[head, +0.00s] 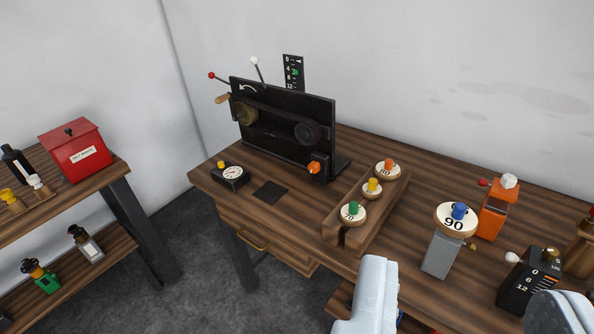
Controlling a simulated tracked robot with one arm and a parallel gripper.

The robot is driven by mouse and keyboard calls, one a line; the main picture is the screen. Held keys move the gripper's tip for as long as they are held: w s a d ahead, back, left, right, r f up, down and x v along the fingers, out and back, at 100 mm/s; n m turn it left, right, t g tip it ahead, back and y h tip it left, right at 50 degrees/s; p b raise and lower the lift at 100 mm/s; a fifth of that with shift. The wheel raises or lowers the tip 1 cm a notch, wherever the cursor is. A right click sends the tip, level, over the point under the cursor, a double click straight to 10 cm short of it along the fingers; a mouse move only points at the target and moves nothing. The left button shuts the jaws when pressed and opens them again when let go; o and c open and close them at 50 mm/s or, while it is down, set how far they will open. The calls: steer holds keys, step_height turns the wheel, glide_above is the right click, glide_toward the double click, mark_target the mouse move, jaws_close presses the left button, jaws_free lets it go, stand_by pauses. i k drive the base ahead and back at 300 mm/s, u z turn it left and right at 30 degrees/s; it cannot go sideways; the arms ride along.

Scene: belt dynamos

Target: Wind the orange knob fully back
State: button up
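An orange knob (314,168) sits low on the front right of a black upright panel (284,112) with a belt and two pulleys, at the back of the wooden table. A second orange knob (388,166) tops a pale disc in a wooden rack (365,205). I cannot tell from this view how far either is wound. My gripper (466,285) shows as two pale fingers at the bottom edge, wide apart with nothing between them. It is apart from both knobs, nearer to the camera and to their right.
The rack also holds yellow and green knobs. A grey post with a 90 disc (455,220), an orange stand (493,215) and a black scale box (527,282) crowd the right. A red box (76,150) is on the left bench.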

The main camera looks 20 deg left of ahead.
mark_target(314, 167)
steer(key=u, duration=0.1)
steer(key=i, duration=1)
steer(key=z, duration=0.1)
